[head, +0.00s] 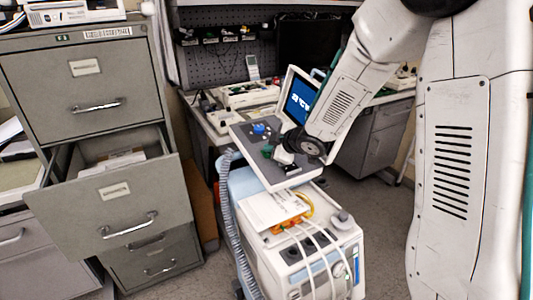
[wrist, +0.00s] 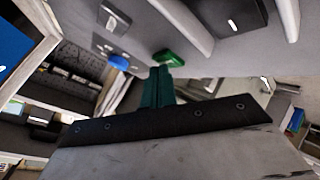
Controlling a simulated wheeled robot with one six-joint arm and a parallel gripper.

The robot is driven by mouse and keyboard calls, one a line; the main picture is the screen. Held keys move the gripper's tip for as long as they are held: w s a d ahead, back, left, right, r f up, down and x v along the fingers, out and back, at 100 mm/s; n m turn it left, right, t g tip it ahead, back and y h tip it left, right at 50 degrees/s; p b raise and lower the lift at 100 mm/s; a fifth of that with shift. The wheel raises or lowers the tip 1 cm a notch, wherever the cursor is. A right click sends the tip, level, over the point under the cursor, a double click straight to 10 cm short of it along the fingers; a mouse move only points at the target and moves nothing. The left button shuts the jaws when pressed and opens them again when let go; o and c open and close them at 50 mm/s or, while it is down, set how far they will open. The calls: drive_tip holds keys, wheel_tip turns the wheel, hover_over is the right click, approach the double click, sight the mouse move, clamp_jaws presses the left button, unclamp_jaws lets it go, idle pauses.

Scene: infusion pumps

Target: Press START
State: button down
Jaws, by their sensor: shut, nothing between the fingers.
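A grey control panel (head: 250,143) sits on top of a white wheeled machine, below a tilted blue screen (head: 300,98). The panel carries a blue knob (head: 259,128), which also shows in the wrist view (wrist: 118,62). A green button (wrist: 168,58) is on the panel to the right of the blue knob in the wrist view; no START lettering is legible. My gripper (wrist: 160,70) is shut and empty, its dark green fingers together with their tips at the green button. I cannot tell whether they touch it. In the head view my gripper (head: 275,154) is low over the panel.
A grey filing cabinet (head: 80,85) with a pulled-out drawer (head: 110,215) stands at the left. White tubes and a grey corrugated hose (head: 228,215) hang from the machine. A bench with equipment (head: 245,97) is behind. Some floor is clear right of the machine.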

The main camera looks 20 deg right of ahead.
drive_tip(key=shift+s+r, duration=0.15)
drive_tip(key=shift+r, duration=0.5)
drive_tip(key=shift+r, duration=0.1)
drive_tip(key=r, duration=0.2)
drive_tip(key=s+r, duration=0.1)
drive_tip(key=r, duration=0.1)
drive_tip(key=shift+d+r, duration=0.1)
drive_tip(key=shift+r, duration=0.25)
idle(0.4)
